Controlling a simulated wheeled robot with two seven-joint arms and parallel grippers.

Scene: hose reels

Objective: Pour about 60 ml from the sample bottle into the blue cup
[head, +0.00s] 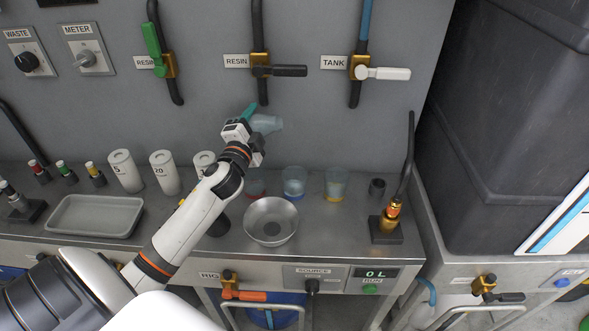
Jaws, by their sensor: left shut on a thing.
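My left gripper (250,128) is shut on the sample bottle (267,123), a pale translucent blue-grey bottle. The bottle is tipped well over on its side, its free end pointing right, in the air above the cups. The gripper partly hides it. The blue cup (294,181), clear with a blue base, stands upright on the steel counter, below and slightly right of the bottle. No liquid stream is visible, and the level in the cup is too small to tell. My right gripper is not in view.
A red-based cup (256,187) and a yellow-based cup (335,184) flank the blue cup. A metal bowl (270,221) stands in front. White canisters (125,170) and a grey tray (96,215) are left. Valve handles project from the wall.

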